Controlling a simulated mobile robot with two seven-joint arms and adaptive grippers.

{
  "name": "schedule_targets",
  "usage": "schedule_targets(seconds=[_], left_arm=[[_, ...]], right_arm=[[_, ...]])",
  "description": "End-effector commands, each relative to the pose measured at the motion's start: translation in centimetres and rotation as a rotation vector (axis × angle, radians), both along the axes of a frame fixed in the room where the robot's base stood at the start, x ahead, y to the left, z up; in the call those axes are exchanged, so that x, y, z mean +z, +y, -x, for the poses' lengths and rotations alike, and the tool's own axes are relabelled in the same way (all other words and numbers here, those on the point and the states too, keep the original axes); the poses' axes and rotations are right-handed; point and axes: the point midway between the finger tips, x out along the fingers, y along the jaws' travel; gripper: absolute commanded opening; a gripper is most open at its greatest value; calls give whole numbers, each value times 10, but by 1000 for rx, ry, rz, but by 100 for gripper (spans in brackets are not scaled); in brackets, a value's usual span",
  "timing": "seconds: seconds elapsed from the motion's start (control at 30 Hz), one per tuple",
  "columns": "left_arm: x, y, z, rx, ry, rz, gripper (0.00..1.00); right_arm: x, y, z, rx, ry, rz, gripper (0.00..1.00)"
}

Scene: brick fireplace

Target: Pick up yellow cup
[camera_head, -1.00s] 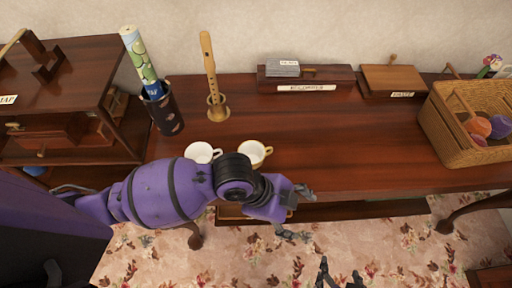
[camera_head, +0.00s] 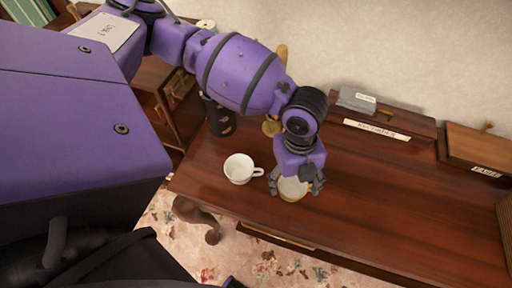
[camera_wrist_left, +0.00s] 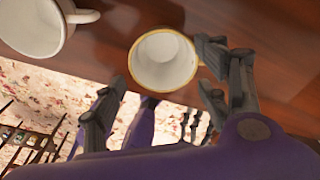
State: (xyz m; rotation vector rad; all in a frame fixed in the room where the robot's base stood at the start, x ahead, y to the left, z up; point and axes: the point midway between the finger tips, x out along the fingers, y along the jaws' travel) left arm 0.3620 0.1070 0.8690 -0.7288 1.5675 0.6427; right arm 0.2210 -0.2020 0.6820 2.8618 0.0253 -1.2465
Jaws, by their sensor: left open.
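The yellow cup (camera_head: 291,190) stands on the brown table (camera_head: 400,215) near its front edge, partly covered by my left gripper. It shows from above in the left wrist view, with a yellow rim and pale inside (camera_wrist_left: 163,62). My left gripper (camera_head: 296,183) is open over the cup. In the wrist view its fingers (camera_wrist_left: 163,80) lie on either side of the cup's near part. I cannot tell whether they touch it. My right gripper is not in view.
A white cup (camera_head: 238,169) stands just left of the yellow cup, its handle close to my left fingers; it also shows in the wrist view (camera_wrist_left: 32,25). A dark holder (camera_head: 218,118) and a partly hidden flute (camera_head: 271,126) stand behind. The table's right is clear.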

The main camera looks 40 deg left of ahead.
Motion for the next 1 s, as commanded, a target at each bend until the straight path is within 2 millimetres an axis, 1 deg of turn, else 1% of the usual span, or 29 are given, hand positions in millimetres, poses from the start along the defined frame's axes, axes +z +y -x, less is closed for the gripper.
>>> schedule_targets(seconds=[0.03, 0.13, 0.23, 0.3, 0.4, 0.57, 0.67, 0.8, 0.83, 1.0], left_arm=[[-7, 1, 1, 2, 6, -1, 67], [-20, 3, 1, 4, 8, -3, 67], [-38, 3, 1, 4, 13, -3, 67], [-47, 2, 2, 4, 11, -2, 67], [-53, 1, 2, 3, 7, -1, 67], [-52, 1, 1, 4, 5, 0, 67], [-52, 1, 0, 3, 3, 0, 57], [-51, 0, 0, 3, 2, 0, 39], [-51, 0, -1, 3, 1, 1, 37], [-50, 0, -1, 3, 0, 0, 37]], right_arm=[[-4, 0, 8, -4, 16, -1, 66], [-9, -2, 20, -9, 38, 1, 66], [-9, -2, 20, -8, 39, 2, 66], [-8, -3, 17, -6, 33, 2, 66], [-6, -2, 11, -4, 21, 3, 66], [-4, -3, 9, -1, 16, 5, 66], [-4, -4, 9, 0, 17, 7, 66], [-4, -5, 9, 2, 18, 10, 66], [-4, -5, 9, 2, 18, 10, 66], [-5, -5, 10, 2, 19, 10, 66]])
